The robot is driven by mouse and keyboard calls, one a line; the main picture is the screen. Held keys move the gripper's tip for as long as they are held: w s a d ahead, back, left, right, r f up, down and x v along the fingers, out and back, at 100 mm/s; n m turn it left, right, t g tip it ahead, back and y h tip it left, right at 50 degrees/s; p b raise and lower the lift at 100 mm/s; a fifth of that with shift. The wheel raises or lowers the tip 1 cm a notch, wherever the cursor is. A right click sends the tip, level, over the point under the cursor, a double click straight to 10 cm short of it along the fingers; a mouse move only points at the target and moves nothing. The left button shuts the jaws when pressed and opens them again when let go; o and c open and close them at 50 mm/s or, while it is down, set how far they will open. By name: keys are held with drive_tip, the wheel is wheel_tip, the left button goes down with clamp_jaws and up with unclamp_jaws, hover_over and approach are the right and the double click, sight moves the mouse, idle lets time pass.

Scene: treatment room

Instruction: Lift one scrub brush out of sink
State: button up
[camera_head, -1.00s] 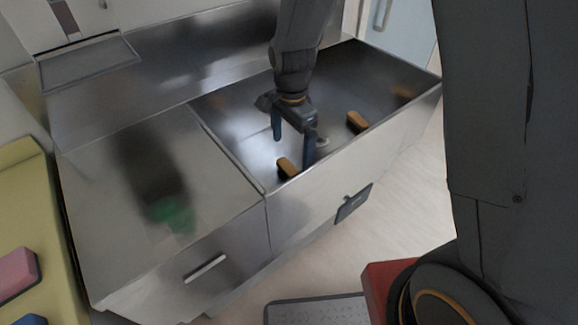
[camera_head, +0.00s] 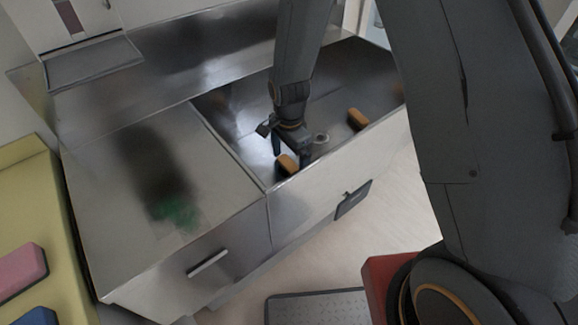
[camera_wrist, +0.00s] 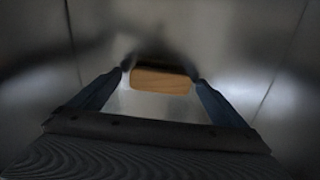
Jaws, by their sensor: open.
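One wooden-backed scrub brush (camera_head: 287,164) lies in the steel sink (camera_head: 235,150) near its front left corner. In the wrist view the brush (camera_wrist: 161,79) sits between the two blue fingertips of my open gripper (camera_wrist: 162,76), with its ends close to them. I cannot tell whether the fingers touch it. In the head view my gripper (camera_head: 291,152) is down inside the sink at this brush, its fingers partly hidden. A second scrub brush (camera_head: 357,119) lies farther right in the sink, beside the front wall.
The drain (camera_head: 321,137) lies between the brushes. The sink's front wall stands close to my gripper. A bare steel counter (camera_head: 110,190) is on the left. A yellow surface (camera_head: 75,270) holds a pink block (camera_head: 22,272) and a blue block (camera_head: 38,316).

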drive_tip(key=c, duration=1.2)
drive_tip(key=shift+o, duration=0.2)
drive_tip(key=shift+r, duration=0.1)
